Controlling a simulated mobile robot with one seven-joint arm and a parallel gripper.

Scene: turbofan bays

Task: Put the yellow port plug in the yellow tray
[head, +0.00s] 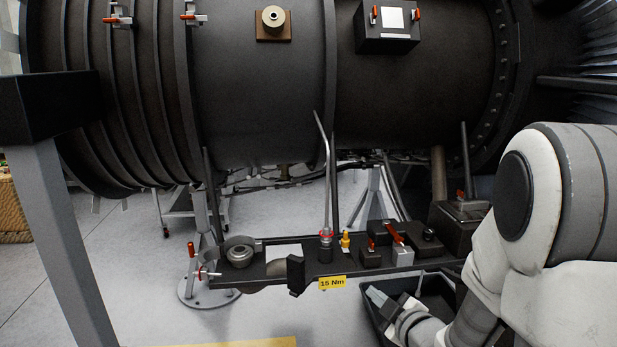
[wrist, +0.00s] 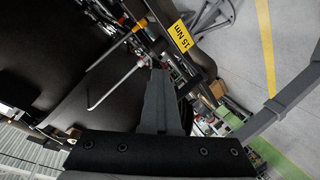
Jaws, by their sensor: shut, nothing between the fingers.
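A small yellow plug (head: 345,240) stands upright on the dark bench under the engine, just right of a dark round fitting with a red ring. My gripper (head: 374,294) is shut and empty, in front of the bench and over a black bin, below and right of the plug. In the wrist view my closed fingers (wrist: 158,75) point up with nothing between them. No yellow tray is clearly visible; a yellow strip (head: 235,343) at the bottom edge of the head view may be a floor marking or a tray rim.
The dark bench (head: 310,268) carries a yellow "15 Nm" label (head: 332,283), a grey ring fitting (head: 240,250), red-handled blocks and a tall bent rod (head: 325,170). The black bin (head: 437,291) sits in front. The engine casing (head: 260,100) hangs overhead. A grey post (head: 62,230) stands left.

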